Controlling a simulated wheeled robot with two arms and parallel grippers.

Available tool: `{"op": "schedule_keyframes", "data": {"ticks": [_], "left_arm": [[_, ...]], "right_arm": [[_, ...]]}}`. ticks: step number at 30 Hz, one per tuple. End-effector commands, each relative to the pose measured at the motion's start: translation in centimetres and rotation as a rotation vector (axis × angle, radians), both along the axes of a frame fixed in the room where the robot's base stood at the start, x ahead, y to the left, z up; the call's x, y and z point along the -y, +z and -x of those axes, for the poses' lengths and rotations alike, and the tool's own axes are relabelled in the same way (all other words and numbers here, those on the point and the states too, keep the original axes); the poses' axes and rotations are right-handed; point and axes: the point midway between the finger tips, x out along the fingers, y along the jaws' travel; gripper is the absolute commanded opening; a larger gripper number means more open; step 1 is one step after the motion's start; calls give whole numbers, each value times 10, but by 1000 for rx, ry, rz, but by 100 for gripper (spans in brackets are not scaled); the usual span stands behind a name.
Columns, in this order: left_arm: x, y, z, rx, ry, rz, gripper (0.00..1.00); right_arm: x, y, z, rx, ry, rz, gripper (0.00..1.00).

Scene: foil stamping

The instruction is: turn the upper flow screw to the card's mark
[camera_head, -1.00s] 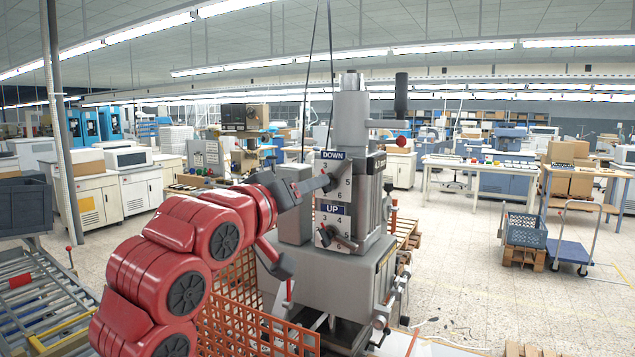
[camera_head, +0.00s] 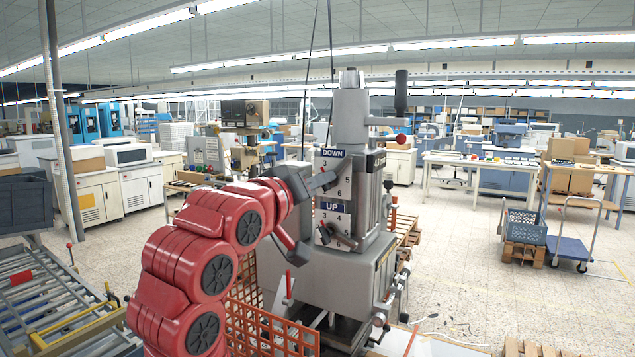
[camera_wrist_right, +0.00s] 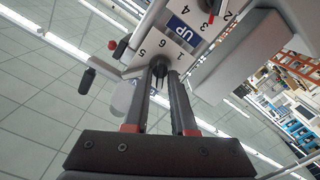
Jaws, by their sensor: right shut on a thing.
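The upper flow screw (camera_wrist_right: 159,64) sits in a white dial plate (camera_wrist_right: 140,62) with numbers around it. In the wrist view my right gripper (camera_wrist_right: 158,76) has its two dark fingers closed around the screw's stem; 5, 6 and 1 show beside it. In the head view my right gripper (camera_head: 322,181) reaches the upper dial under the blue DOWN label (camera_head: 332,153) and hides part of its numbers. The lower flow screw (camera_head: 343,240) sits under the UP label (camera_head: 331,206), apart from the gripper. I cannot make out the card. My left gripper is not in view.
The dials are on a grey machine (camera_head: 335,275) with a column, a black-handled crank (camera_head: 401,92) and red-knobbed levers. An orange mesh guard (camera_head: 262,328) stands in front at the left. A roller conveyor (camera_head: 55,300) is at lower left.

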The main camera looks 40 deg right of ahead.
Motion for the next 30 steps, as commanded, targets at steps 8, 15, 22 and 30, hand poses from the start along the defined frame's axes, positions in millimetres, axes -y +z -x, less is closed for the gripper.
{"op": "schedule_keyframes", "data": {"ticks": [8,15,22,30], "left_arm": [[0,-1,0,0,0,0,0],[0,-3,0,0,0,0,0],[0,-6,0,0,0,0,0],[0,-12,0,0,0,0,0]], "right_arm": [[0,-1,0,22,0,-8,0],[0,-1,0,131,0,-39,0],[0,-1,1,321,-1,-95,0],[0,-1,2,569,-1,-166,0]]}}
